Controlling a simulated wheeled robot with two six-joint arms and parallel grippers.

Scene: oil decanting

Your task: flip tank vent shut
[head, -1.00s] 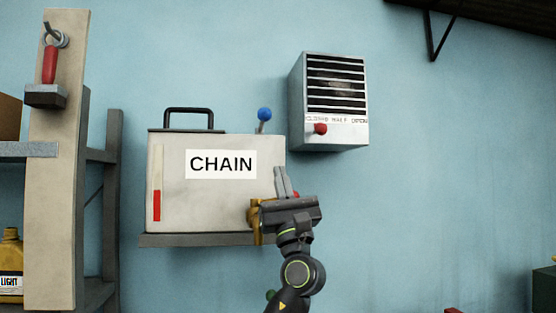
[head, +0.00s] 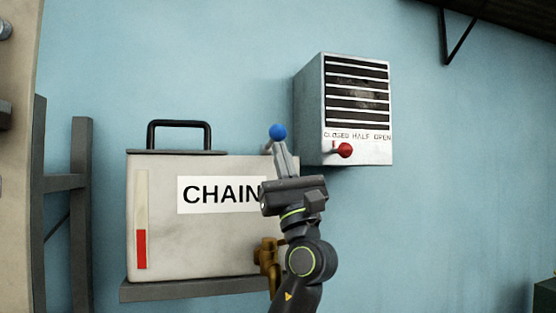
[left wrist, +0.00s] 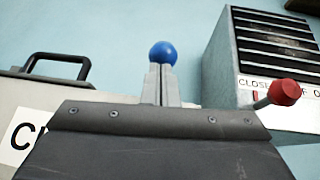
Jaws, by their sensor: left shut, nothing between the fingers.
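The tank (head: 200,235) is a pale box labelled CHAIN, on a shelf against the blue wall. Its vent lever has a blue ball knob (head: 277,132) above the tank's right top end; most of its stem is hidden behind my fingers. My left gripper (head: 281,153) is shut and empty, its fingertips pointing up just below the blue knob in the head view. In the left wrist view the knob (left wrist: 163,54) shows right above the closed fingers (left wrist: 160,84); I cannot tell whether they touch. My right gripper is not in view.
A louvred metal wall box (head: 345,105) with a red-knobbed lever (head: 344,150) and the marks CLOSED, HALF, OPEN hangs close to the right. A brass tap (head: 267,256) is on the tank's lower right front.

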